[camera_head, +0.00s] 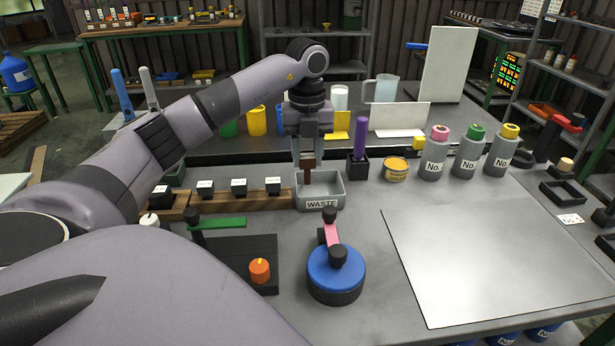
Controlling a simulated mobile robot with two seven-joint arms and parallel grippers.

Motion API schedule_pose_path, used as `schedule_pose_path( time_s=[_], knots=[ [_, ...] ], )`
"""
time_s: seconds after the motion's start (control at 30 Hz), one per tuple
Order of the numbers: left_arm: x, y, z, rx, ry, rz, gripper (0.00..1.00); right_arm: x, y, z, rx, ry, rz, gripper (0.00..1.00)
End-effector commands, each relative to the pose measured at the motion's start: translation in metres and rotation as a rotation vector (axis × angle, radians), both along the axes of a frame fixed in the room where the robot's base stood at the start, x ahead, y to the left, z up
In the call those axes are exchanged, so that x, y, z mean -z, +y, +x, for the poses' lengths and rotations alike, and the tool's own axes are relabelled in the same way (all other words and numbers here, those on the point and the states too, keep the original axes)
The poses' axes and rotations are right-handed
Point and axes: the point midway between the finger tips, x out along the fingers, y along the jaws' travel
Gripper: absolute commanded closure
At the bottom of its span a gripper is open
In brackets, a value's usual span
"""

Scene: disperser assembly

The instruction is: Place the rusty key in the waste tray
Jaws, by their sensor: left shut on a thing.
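The grey waste tray (320,204), labelled WASTE, stands on the workbench near the middle of the picture. My left gripper (308,158) points straight down above the tray. It is shut on a small brown, rust-coloured thing, the rusty key (308,173), which hangs from the fingertips over the tray opening. The lower end of the key reaches to about the tray's rim in the picture; I cannot tell whether it touches the tray. My right gripper is not in view.
A wooden rack (235,200) with labelled black blocks stands left of the tray. A blue round device (335,275) is in front. A black holder (357,168) and yellow tin (396,169) stand to the right. A bare metal sheet (500,250) covers the right side.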

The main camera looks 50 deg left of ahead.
Motion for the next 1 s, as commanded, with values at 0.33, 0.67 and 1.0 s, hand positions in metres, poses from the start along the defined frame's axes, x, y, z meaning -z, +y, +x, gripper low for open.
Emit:
schedule_pose_path(
  time_s=[0.33, 0.67, 1.0],
  knots=[
    [0.041, 0.0, -0.001, 0.0, 0.002, 0.0, 1.0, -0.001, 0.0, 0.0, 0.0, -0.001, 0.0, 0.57],
    [0.061, 0.0, 0.0, 0.0, -0.004, 0.0, 1.0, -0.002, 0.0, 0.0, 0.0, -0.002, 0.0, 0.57],
    [0.064, 0.0, 0.0, 0.0, -0.001, 0.0, 0.39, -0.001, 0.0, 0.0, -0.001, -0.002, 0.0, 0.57]
  ],
)
